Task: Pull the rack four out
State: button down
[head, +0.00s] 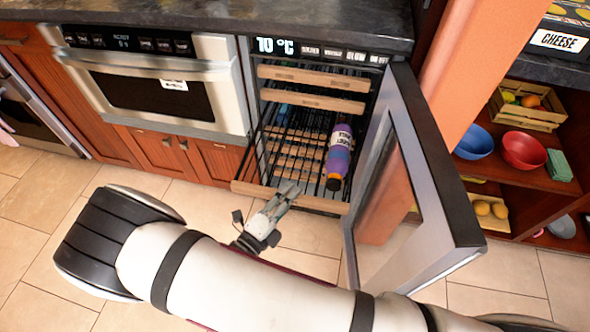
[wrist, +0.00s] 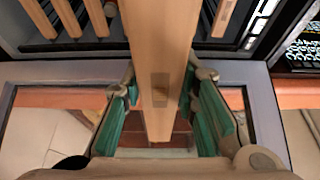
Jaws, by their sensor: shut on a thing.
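The open cooler holds several racks with wooden front bars. The lowest visible rack (head: 325,204) sticks out in front of the upper ones, its wire and slat bed showing. My gripper (head: 286,192) is at the middle of this rack's front bar. The bar has a small dark mark, too blurred to read as a number.
Two upper racks (head: 312,76) are pushed in. The glass door (head: 415,175) stands open at the right, near my arm. A microwave (head: 160,85) is at the left, and shelves with bowls (head: 523,148) are at the far right. Tiled floor in front is clear.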

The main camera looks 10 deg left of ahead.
jog(key=s, duration=0.6)
jog(key=shift+s+a+p, duration=0.15)
jog(key=shift+s+p, duration=0.15)
jog(key=shift+s, duration=0.1)
jog(key=c, duration=1.2)
grip_release()
jog(key=shift+c, duration=0.2)
jog(key=v, duration=0.7)
jog(key=shift+s, duration=0.2)
jog(key=shift+a, duration=0.1)
